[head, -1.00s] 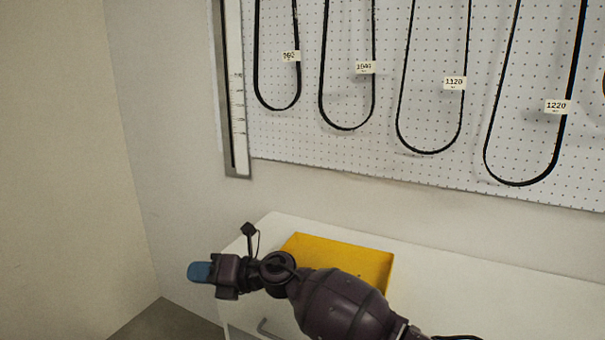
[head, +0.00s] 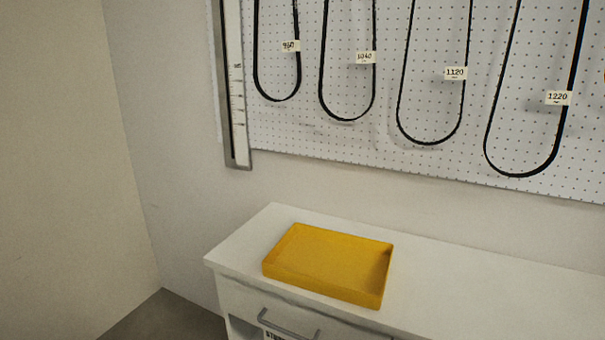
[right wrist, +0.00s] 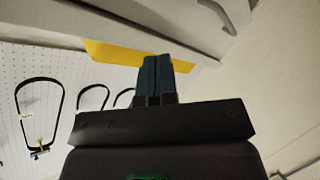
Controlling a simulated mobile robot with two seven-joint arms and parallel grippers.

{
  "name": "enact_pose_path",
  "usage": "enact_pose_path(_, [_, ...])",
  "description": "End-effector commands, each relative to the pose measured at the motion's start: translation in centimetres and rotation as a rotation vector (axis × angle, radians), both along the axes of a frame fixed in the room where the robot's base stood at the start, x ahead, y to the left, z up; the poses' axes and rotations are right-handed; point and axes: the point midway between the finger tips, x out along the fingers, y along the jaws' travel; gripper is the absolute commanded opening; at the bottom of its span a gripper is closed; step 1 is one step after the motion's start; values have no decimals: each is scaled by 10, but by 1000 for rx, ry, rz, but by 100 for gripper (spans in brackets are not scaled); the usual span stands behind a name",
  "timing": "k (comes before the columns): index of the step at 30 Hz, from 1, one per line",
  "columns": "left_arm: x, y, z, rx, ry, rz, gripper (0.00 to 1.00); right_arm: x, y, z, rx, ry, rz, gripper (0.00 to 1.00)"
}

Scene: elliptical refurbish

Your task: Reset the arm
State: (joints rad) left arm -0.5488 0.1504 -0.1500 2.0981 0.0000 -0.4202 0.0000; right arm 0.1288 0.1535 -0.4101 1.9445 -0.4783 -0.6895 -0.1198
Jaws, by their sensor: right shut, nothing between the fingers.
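My right gripper (right wrist: 155,78) shows in the right wrist view with its two blue fingers together and nothing between them. Beyond its fingertips, part of a yellow tray (right wrist: 110,52) shows in that view. In the head view neither gripper nor arm is visible. The left gripper is in no view.
The empty yellow tray (head: 330,262) lies on a white cabinet (head: 460,275) with a grey drawer handle (head: 287,325). Black belts with number labels hang on a white pegboard (head: 400,165) behind. A metal ruler (head: 236,90) hangs at its left edge. The cabinet top right of the tray is clear.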

Motion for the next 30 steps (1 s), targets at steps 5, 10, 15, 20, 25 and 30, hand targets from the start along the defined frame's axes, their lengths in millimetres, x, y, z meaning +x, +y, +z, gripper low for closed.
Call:
enact_pose_path(5, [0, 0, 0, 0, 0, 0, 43, -71, -60, -39, 114, 270, -201, 0])
enact_pose_path(10, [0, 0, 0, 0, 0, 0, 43, -150, -105, -62, 206, 520, -376, 0])
enact_pose_path(15, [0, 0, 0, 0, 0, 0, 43, -220, -134, -70, 270, 723, -508, 0])
enact_pose_path(20, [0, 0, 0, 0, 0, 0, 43, -264, -146, -69, 304, 844, -583, 0])
enact_pose_path(25, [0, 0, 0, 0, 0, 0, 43, -300, -155, -64, 326, 939, -640, 0])
enact_pose_path(30, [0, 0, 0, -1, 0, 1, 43, -331, -161, -58, 343, 1023, -690, 0])
